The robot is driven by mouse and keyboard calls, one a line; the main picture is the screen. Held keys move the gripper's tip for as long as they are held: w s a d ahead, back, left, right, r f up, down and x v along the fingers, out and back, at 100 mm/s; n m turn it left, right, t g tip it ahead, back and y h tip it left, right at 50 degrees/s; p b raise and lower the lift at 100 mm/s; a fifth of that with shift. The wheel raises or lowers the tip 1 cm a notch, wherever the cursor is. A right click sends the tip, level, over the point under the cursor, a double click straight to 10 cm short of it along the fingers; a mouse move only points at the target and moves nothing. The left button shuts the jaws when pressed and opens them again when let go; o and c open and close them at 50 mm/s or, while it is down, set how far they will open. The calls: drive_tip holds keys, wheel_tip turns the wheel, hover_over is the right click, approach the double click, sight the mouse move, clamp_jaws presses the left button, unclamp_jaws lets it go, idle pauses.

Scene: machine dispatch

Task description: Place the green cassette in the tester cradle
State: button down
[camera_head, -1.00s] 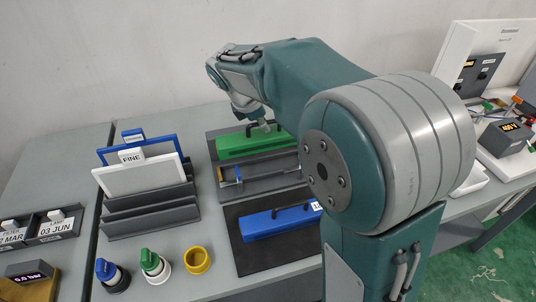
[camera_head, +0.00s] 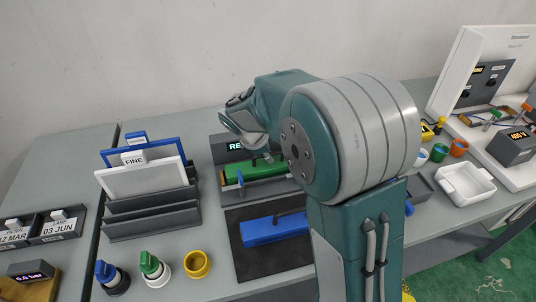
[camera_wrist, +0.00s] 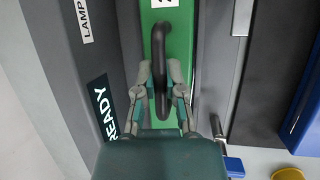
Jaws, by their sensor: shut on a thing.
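The green cassette (camera_head: 262,166) lies lengthwise over the grey tester cradle (camera_head: 262,192), behind its front wall. I cannot tell if it rests on the cradle floor or hangs slightly above it. In the wrist view the green cassette (camera_wrist: 180,50) sits between grey walls, and its black handle (camera_wrist: 158,45) stands between my fingers. My gripper (camera_wrist: 158,98) is shut on that handle; in the head view my gripper (camera_head: 262,158) is partly hidden by my arm. The READY display (camera_wrist: 103,105) is beside the cassette. A blue lever (camera_wrist: 234,166) is at the cradle's end.
A blue cassette (camera_head: 275,228) lies on a dark mat (camera_head: 252,268) in front of the cradle. A rack (camera_head: 152,212) with blue and white panels stands left. Several knobs and a yellow ring (camera_head: 197,264) are at the front. A white tray (camera_head: 465,186) is right.

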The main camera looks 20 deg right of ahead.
drive_tip(key=shift+a, duration=0.2)
drive_tip(key=c, duration=0.7)
unclamp_jaws()
drive_tip(key=shift+a, duration=0.1)
drive_tip(key=v, duration=1.1)
drive_tip(key=shift+s+d+r+m+t+y, duration=0.35)
drive_tip(key=shift+s+d+m+t+y, duration=0.3)
drive_tip(key=shift+s+m, duration=2.85)
drive_tip(key=shift+s+d+r+m+t+y, duration=0.65)
drive_tip(key=shift+s+m, duration=1.7)
drive_tip(key=shift+s, duration=2.2)
drive_tip(key=shift+s+d+r+m+t+y, duration=0.1)
drive_tip(key=shift+s+d+m+t+y, duration=0.55)
drive_tip(key=shift+s+m, duration=2.85)
drive_tip(key=shift+s+d+n+g+y, duration=0.25)
drive_tip(key=shift+s+n, duration=0.25)
drive_tip(key=shift+n, duration=0.05)
